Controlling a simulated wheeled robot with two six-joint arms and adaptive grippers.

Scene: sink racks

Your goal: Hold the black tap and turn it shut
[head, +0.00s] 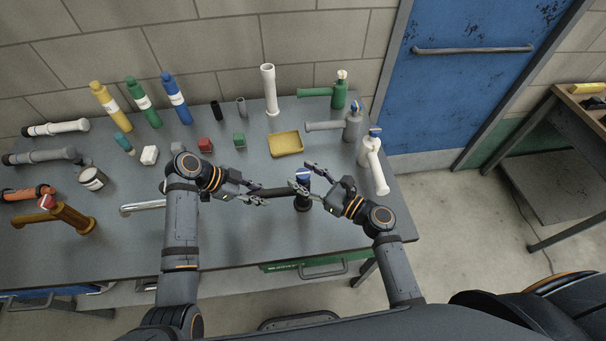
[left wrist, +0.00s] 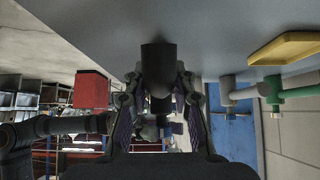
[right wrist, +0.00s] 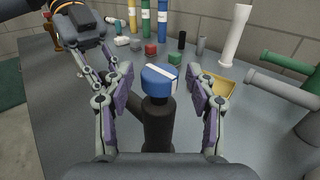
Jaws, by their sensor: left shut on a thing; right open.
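The black tap (head: 303,202) stands upright on the grey bench top, with a blue knob (right wrist: 158,80) that bears a white stripe. Its black spout (head: 275,191) points left. My left gripper (head: 258,192) is shut on the spout; the left wrist view shows the black spout (left wrist: 157,62) between its fingers. My right gripper (head: 303,177) is open at the knob from the right. In the right wrist view its fingers stand on either side of the knob, with gaps showing. The tap's base is partly hidden in that view.
A yellow tray (head: 286,152) and a green block (head: 239,140) lie behind the tap. A white tap (head: 377,172) and a grey tap (head: 330,126) stand to the right. A chrome spout (head: 140,208) is left of my left arm. The bench's front edge is close.

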